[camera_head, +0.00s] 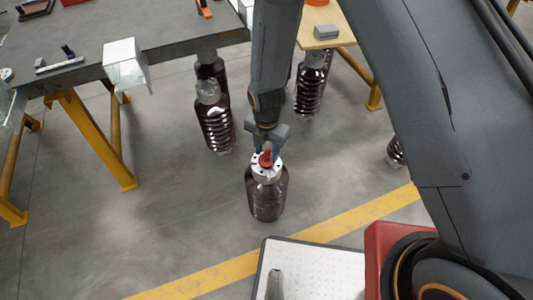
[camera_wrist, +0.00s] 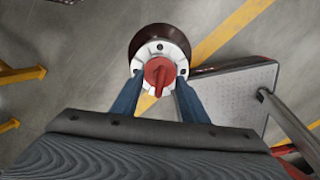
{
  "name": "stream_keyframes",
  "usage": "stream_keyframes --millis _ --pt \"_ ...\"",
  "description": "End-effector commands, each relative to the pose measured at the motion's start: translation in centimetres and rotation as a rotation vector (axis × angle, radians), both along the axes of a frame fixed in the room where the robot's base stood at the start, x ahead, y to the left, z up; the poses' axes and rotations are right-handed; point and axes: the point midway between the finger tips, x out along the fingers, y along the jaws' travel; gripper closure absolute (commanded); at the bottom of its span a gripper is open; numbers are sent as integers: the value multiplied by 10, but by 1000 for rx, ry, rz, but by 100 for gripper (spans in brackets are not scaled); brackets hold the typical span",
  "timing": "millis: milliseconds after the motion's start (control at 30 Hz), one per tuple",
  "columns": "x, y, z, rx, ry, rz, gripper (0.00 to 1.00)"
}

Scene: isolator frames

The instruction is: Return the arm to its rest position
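A dark brown insulator (camera_head: 267,197) with a silver-white cap and a red knob on top is upright below my arm, near the middle of the head view. Its red knob (camera_wrist: 159,73) and ringed cap (camera_wrist: 180,56) show in the wrist view, with the brown body (camera_wrist: 139,42) partly behind them. My gripper (camera_head: 266,150) is directly over the cap. In the wrist view its two blue fingers (camera_wrist: 160,84) stand apart on either side of the red knob, and a narrow gap shows on each side. Whether the insulator's base touches the floor is unclear.
A grey table (camera_head: 150,30) with yellow legs is at the upper left, with tools and a white box (camera_head: 125,62). Other dark insulators (camera_head: 214,120) (camera_head: 311,85) are behind. A wooden-topped stand (camera_head: 335,35) is at the upper right. A yellow line (camera_head: 205,277) crosses open floor.

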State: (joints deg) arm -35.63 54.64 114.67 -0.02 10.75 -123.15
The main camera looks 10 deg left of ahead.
Motion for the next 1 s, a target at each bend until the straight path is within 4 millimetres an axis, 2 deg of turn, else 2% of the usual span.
stream_keyframes --millis 100,333,500,767,867,1000 --pt "1 1 20 2 -3 0 60" --pt "0 1 50 1 -1 1 60" --pt "-1 0 59 -1 0 1 60" --pt "0 -2 62 0 0 -12 60" --pt "4 -12 74 0 -1 -101 60" --pt "12 -47 113 4 -4 -409 60"
